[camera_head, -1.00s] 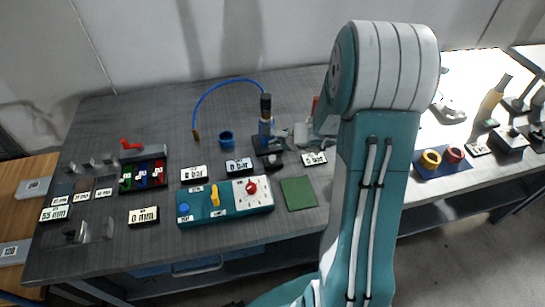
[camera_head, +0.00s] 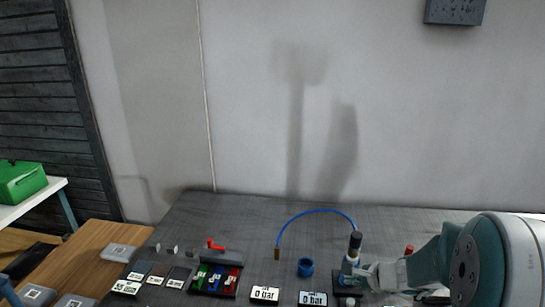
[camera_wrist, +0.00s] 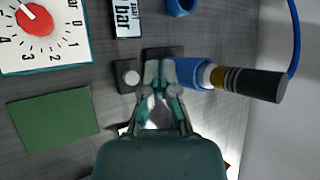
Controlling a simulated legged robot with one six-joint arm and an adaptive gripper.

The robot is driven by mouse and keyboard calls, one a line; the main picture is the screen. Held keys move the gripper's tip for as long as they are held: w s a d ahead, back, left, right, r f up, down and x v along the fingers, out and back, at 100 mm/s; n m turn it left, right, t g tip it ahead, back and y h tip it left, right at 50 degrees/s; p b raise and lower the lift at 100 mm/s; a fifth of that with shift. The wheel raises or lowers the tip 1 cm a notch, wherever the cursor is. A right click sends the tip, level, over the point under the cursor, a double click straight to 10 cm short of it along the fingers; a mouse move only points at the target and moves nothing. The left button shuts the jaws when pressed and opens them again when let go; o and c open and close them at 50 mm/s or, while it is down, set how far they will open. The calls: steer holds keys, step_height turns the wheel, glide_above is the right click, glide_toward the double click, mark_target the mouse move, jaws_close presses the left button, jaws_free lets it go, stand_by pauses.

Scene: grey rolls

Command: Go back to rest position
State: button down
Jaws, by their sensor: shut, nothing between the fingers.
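My gripper (camera_wrist: 158,90) is shut with its fingertips together and nothing between them. In the wrist view its tips overlap the dark base (camera_wrist: 163,53) of the blue pump-like device (camera_wrist: 190,72) with a black cap; I cannot tell whether they touch it. In the head view my arm (camera_head: 480,265) comes in from the lower right. The gripper there is small beside the blue device (camera_head: 349,262).
A blue hose (camera_head: 318,211) arcs above the table (camera_head: 230,205). A blue cup (camera_head: 305,267), bar displays (camera_head: 265,294) and a colored switch block (camera_head: 215,279) stand left of the arm. The wrist view shows a green pad (camera_wrist: 52,120) and a red dial (camera_wrist: 35,20).

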steer(key=s+a+r+n+g, duration=0.2)
steer(key=s+a+r+n, duration=0.7)
steer(key=s+r+n, duration=0.1)
steer(key=s+d+r+n+h, duration=0.1)
steer(key=s+r+n+h, duration=0.4)
steer(key=s+n, duration=0.3)
steer(key=s, duration=0.4)
steer(key=shift+s+r+n, duration=0.3)
steer(key=shift+s+n, duration=0.05)
steer(key=shift+n, duration=0.05)
stand_by(1.9)
